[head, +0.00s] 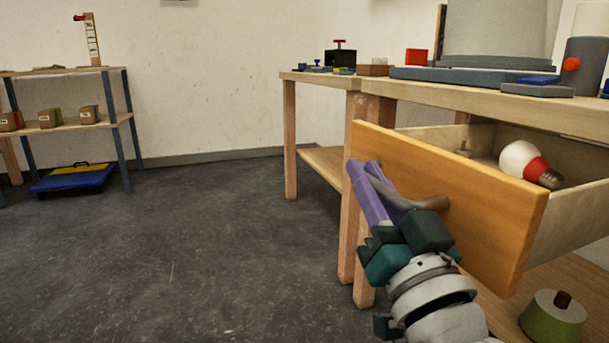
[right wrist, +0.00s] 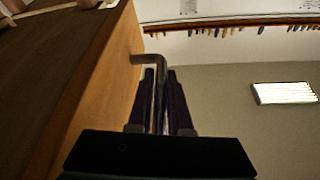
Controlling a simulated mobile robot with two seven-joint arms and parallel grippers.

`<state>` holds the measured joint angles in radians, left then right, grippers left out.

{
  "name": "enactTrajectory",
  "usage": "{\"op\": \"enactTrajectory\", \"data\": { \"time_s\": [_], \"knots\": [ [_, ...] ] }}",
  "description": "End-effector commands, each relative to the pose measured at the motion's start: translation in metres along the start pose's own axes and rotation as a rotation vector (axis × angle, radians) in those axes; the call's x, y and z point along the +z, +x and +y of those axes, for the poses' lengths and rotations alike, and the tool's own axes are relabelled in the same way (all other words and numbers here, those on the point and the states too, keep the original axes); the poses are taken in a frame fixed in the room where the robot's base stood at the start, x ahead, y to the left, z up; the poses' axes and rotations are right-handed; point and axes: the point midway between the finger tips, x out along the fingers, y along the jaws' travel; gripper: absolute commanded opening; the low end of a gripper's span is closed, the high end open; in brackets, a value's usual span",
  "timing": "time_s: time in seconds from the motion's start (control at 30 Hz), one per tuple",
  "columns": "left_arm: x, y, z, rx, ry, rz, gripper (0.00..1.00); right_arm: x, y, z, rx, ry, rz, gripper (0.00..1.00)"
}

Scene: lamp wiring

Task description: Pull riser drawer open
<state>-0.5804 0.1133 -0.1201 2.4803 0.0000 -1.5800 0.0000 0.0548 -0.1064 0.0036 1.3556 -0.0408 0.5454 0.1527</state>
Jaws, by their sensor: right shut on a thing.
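The riser drawer has an orange-brown wooden front (head: 465,215) and stands pulled out from under the table top in the head view. A white and red light bulb (head: 528,165) lies inside it. My right gripper (head: 368,172) is shut on the drawer's grey bar handle (head: 420,200), with its purple fingers on either side of the bar. In the right wrist view the handle (right wrist: 160,75) runs between the dark fingers, and the drawer front (right wrist: 105,85) fills the left side. My left gripper is in neither view.
The wooden workbench (head: 445,92) carries a red block (head: 416,57), a grey slab and other parts. A green round object (head: 553,318) stands on the lower shelf. A shelf unit (head: 80,117) with small boxes stands far left. The dark floor between is clear.

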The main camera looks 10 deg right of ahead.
Motion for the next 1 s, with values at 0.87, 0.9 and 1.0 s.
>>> {"op": "enactTrajectory", "data": {
  "time_s": [0.87, 0.9, 1.0],
  "knots": [
    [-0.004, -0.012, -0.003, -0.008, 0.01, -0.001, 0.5, -0.001, -0.042, 0.0, 0.001, -0.002, -0.006, 0.47],
    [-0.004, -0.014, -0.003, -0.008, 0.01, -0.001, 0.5, -0.001, -0.05, 0.0, 0.001, -0.001, -0.007, 0.47],
    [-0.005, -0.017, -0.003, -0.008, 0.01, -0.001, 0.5, 0.0, -0.07, 0.0, 0.0, -0.001, -0.007, 0.47]
  ]
}}
